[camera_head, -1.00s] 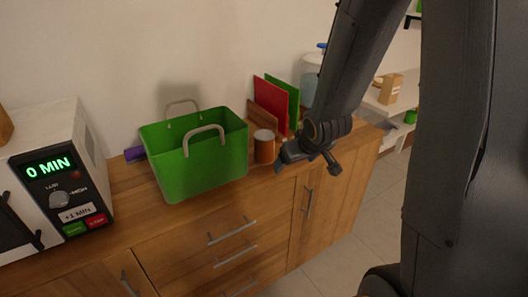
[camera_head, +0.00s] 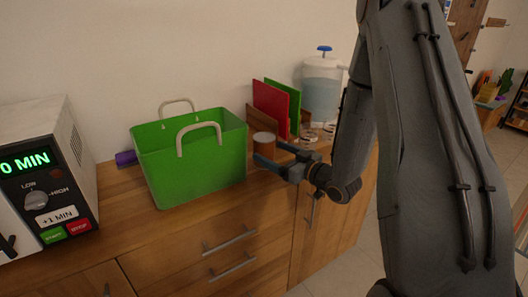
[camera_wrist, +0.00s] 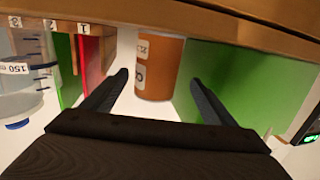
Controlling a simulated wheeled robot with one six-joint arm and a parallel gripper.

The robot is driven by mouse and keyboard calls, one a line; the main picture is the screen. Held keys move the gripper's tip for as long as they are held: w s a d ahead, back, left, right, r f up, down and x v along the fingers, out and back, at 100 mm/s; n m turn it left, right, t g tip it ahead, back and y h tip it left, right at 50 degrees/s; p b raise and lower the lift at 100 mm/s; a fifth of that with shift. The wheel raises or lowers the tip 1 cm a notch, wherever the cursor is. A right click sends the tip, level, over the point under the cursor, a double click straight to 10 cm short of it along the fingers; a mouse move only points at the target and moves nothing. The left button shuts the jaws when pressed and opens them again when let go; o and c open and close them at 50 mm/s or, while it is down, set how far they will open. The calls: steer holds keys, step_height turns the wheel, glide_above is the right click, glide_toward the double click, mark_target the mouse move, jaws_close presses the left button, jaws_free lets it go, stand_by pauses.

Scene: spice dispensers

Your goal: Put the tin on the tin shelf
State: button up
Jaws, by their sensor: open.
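The tin (camera_head: 265,141) is an orange-brown cylinder with a pale top. It stands on the wooden counter just right of the green basket. In the wrist view, which is upside down, the tin (camera_wrist: 160,68) shows a white label, only partly readable. My gripper (camera_head: 272,156) is open at counter height, its fingers pointing at the tin from the right front. In the wrist view the tin appears between the two fingertips (camera_wrist: 159,77), with a gap on each side. I cannot tell how deep between them it is. No tin shelf can be clearly made out.
The green basket (camera_head: 195,165) with raised handles stands close left of the tin. Behind are a red board (camera_head: 270,105) and a green board in a wooden holder, and a water dispenser (camera_head: 321,85). Small glass jars (camera_head: 309,136) stand right of the tin. A microwave (camera_head: 45,170) is far left.

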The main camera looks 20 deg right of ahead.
steer(key=x, duration=0.3)
steer(key=p+x, duration=0.1)
steer(key=x, duration=0.1)
steer(key=shift+w+d+f, duration=0.2)
steer(key=c, duration=1.4)
steer(key=shift+c, duration=1.2)
steer(key=shift+r, duration=0.15)
